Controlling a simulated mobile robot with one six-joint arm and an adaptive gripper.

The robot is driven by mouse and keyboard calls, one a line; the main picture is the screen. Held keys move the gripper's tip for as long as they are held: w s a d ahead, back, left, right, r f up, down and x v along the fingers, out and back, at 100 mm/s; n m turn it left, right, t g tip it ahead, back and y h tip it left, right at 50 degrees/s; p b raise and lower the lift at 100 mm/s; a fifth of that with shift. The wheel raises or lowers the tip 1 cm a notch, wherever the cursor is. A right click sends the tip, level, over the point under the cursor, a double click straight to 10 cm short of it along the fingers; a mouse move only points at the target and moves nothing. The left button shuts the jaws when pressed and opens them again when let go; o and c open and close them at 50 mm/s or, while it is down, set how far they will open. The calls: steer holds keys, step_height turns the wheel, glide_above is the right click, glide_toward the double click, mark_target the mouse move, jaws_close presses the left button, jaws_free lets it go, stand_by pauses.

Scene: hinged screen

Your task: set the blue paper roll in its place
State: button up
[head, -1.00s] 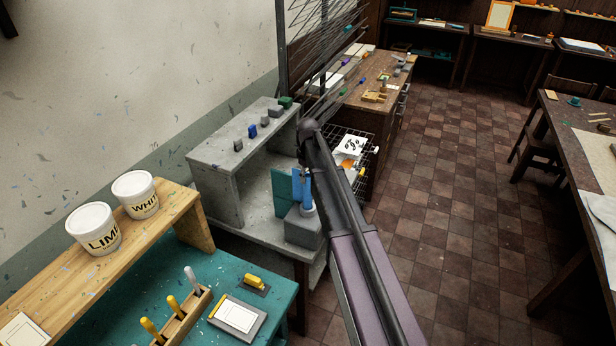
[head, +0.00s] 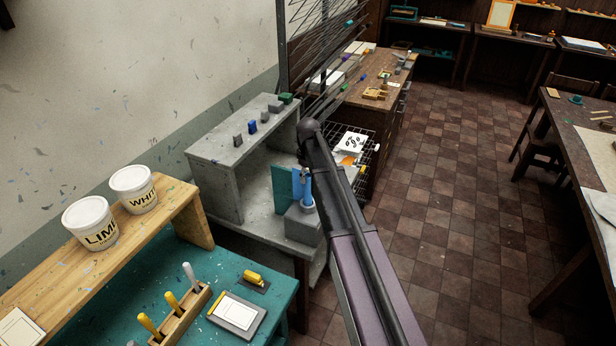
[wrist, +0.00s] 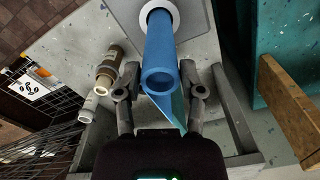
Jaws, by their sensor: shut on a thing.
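The blue paper roll (wrist: 160,50) stands between the two fingers of my gripper (wrist: 160,93) in the wrist view, and the gripper is shut on it. The far end of the roll meets a white ring (wrist: 172,8) on a grey block (wrist: 125,12). I cannot tell how deep it sits in the ring. In the head view the roll (head: 307,188) is upright over the grey block (head: 303,226), beside a teal panel (head: 282,185). My arm hides my gripper there.
A tan roll (wrist: 110,62) and a whitish roll (wrist: 90,105) are to the left in the wrist view. A grey shelf (head: 215,150) stands left of the block. A wire rack (head: 365,145) and a dark mesh screen (head: 318,40) are close behind my arm.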

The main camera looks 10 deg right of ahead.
steer(key=shift+f, duration=0.1)
steer(key=o, duration=1.2)
steer(key=shift+o, duration=0.2)
steer(key=shift+r, duration=0.2)
step_height(320, 180, up, 8)
steer(key=p, duration=0.8)
steer(key=shift+r, duration=0.1)
steer(key=s+f+m+b, duration=0.3)
steer(key=s+f+b, duration=0.7)
steer(key=s, duration=0.4)
steer(key=s+f+m+b, duration=0.3)
steer(key=s+f+b, duration=0.8)
steer(key=s, duration=0.4)
steer(key=shift+a+f+b, duration=0.3)
steer(key=shift+a+f, duration=0.15)
steer(key=shift+f, duration=0.1)
